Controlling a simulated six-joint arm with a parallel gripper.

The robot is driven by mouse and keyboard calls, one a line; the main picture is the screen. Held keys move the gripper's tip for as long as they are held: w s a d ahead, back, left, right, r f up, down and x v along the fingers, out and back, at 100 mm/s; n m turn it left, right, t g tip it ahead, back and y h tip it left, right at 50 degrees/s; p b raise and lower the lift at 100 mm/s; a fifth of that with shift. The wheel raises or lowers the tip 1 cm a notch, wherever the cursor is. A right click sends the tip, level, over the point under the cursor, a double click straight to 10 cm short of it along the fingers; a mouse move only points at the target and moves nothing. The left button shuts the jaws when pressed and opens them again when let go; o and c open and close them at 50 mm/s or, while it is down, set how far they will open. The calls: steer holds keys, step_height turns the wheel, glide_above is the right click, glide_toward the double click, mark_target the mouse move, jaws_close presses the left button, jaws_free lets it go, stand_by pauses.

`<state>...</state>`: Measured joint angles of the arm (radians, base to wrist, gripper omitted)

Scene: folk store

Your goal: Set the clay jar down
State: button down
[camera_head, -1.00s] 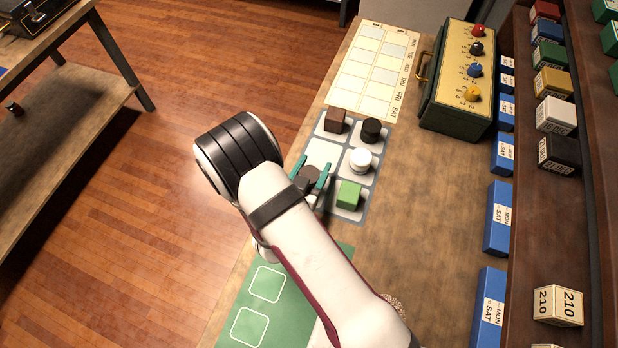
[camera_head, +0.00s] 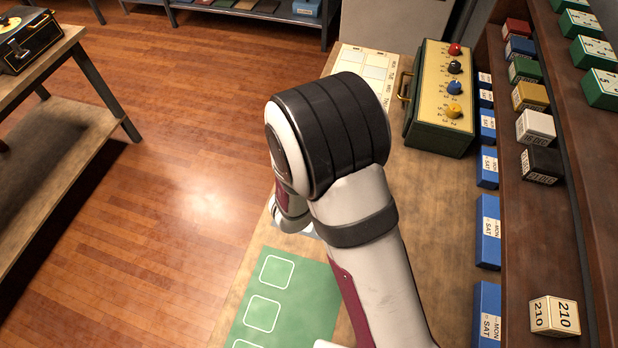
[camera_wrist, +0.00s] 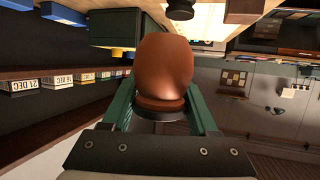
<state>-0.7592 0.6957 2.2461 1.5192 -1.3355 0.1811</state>
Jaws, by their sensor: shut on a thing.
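The clay jar (camera_wrist: 165,65) is reddish brown with a rounded body, and fills the middle of the wrist view. My gripper (camera_wrist: 162,88) is shut on it, with a green finger on each side of its narrower, dark-ringed end. The jar appears held clear of any surface. In the head view my arm's thick wrist hides the gripper and the jar. A green mat (camera_head: 318,282) with white outlined squares lies on the wooden table, left of and below my wrist in the picture.
A green case with coloured knobs (camera_head: 446,95) stands at the table's far end, by a partly covered calendar sheet (camera_head: 366,62). Blue boxes (camera_head: 487,230) line the shelf (camera_head: 520,250) on the right. A black piece (camera_wrist: 180,8) shows at the wrist view's top.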

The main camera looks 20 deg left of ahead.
steer(key=shift+m+g+h, duration=0.3)
steer(key=shift+m+h, duration=0.2)
steer(key=a+f, duration=0.2)
steer(key=w+a+f, duration=0.1)
steer(key=a+f, duration=0.1)
steer(key=a, duration=0.1)
steer(key=w+a+f, duration=0.1)
steer(key=a+f, duration=0.1)
steer(key=shift+w+a+f, duration=0.25)
steer(key=shift+a, duration=0.15)
steer(key=shift+a+f, duration=0.15)
steer(key=shift+f, duration=0.95)
steer(key=shift+a+f, duration=0.1)
steer(key=shift+f, duration=0.95)
steer(key=shift+f, duration=0.1)
steer(key=shift+c, duration=2.2)
jaws_free()
